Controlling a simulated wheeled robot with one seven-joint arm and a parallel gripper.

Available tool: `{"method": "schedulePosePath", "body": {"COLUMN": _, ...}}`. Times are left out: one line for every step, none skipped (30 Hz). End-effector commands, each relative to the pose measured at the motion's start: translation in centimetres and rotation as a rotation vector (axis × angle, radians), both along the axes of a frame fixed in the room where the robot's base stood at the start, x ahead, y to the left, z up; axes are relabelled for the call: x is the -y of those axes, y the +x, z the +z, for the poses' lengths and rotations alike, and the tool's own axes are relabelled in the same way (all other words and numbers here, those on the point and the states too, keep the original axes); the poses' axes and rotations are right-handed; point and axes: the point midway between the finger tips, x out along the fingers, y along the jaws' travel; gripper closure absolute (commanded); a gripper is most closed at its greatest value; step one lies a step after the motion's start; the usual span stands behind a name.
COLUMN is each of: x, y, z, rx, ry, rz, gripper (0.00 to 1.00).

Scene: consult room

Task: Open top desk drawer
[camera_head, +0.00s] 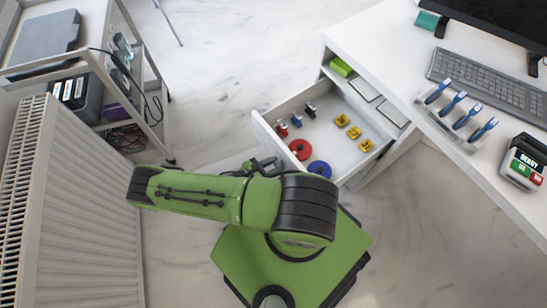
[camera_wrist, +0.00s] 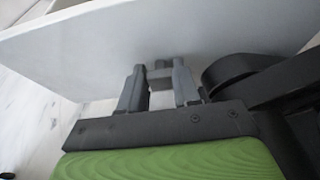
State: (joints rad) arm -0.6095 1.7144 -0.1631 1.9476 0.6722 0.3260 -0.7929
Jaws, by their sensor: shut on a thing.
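The top desk drawer (camera_head: 262,133) is pulled out from the white desk in the head view. It holds red and blue discs, several yellow pieces and several small dark-and-coloured items. In the wrist view the drawer's white front (camera_wrist: 200,32) fills the upper part. My gripper (camera_wrist: 159,76) is at that front, its two grey fingers shut on the drawer's small grey handle (camera_wrist: 159,73). In the head view my gripper (camera_head: 262,166) is at the drawer front's outer side, partly hidden by my green arm.
The white desk (camera_head: 375,40) carries a keyboard (camera_head: 490,85), a monitor, a rack of blue-handled tools (camera_head: 459,110) and a small device (camera_head: 524,162). A radiator (camera_head: 75,215) and a trolley (camera_head: 100,75) stand at left. Marble floor is clear between the trolley and drawer.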

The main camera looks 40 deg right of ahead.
Motion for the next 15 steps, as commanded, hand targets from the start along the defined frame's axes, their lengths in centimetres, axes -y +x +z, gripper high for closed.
{"method": "schedulePosePath", "body": {"x": -0.04, "y": 0.02, "z": -0.07, "rx": 0.001, "ry": 0.003, "rz": 0.0, "gripper": 1.0}}
{"method": "schedulePosePath", "body": {"x": -0.04, "y": 0.02, "z": -0.08, "rx": 0.001, "ry": 0.003, "rz": 0.0, "gripper": 1.0}}
{"method": "schedulePosePath", "body": {"x": -0.04, "y": 0.02, "z": -0.08, "rx": 0.001, "ry": 0.003, "rz": 0.0, "gripper": 1.0}}
{"method": "schedulePosePath", "body": {"x": -0.04, "y": 0.02, "z": -0.08, "rx": 0.001, "ry": 0.003, "rz": 0.0, "gripper": 1.0}}
{"method": "schedulePosePath", "body": {"x": -0.05, "y": 0.02, "z": -0.08, "rx": 0.001, "ry": 0.003, "rz": 0.0, "gripper": 1.0}}
{"method": "schedulePosePath", "body": {"x": -0.05, "y": 0.02, "z": -0.08, "rx": 0.001, "ry": 0.004, "rz": 0.0, "gripper": 1.0}}
{"method": "schedulePosePath", "body": {"x": -0.05, "y": 0.02, "z": -0.08, "rx": 0.001, "ry": 0.004, "rz": 0.0, "gripper": 1.0}}
{"method": "schedulePosePath", "body": {"x": -0.05, "y": 0.02, "z": -0.08, "rx": 0.001, "ry": 0.004, "rz": 0.0, "gripper": 1.0}}
{"method": "schedulePosePath", "body": {"x": -0.05, "y": 0.02, "z": -0.08, "rx": 0.001, "ry": 0.004, "rz": 0.0, "gripper": 1.0}}
{"method": "schedulePosePath", "body": {"x": -0.06, "y": 0.02, "z": -0.09, "rx": 0.001, "ry": 0.004, "rz": 0.0, "gripper": 1.0}}
{"method": "schedulePosePath", "body": {"x": -0.06, "y": 0.02, "z": -0.09, "rx": 0.001, "ry": 0.004, "rz": 0.0, "gripper": 1.0}}
{"method": "schedulePosePath", "body": {"x": -0.06, "y": 0.02, "z": -0.1, "rx": 0.001, "ry": 0.004, "rz": 0.0, "gripper": 0.67}}
{"method": "schedulePosePath", "body": {"x": -0.06, "y": 0.02, "z": -0.1, "rx": 0.002, "ry": 0.005, "rz": 0.0, "gripper": 0.62}}
{"method": "schedulePosePath", "body": {"x": -0.06, "y": 0.02, "z": -0.09, "rx": 0.001, "ry": 0.004, "rz": 0.0, "gripper": 0.58}}
{"method": "schedulePosePath", "body": {"x": -0.05, "y": 0.02, "z": -0.09, "rx": 0.001, "ry": 0.004, "rz": 0.0, "gripper": 0.51}}
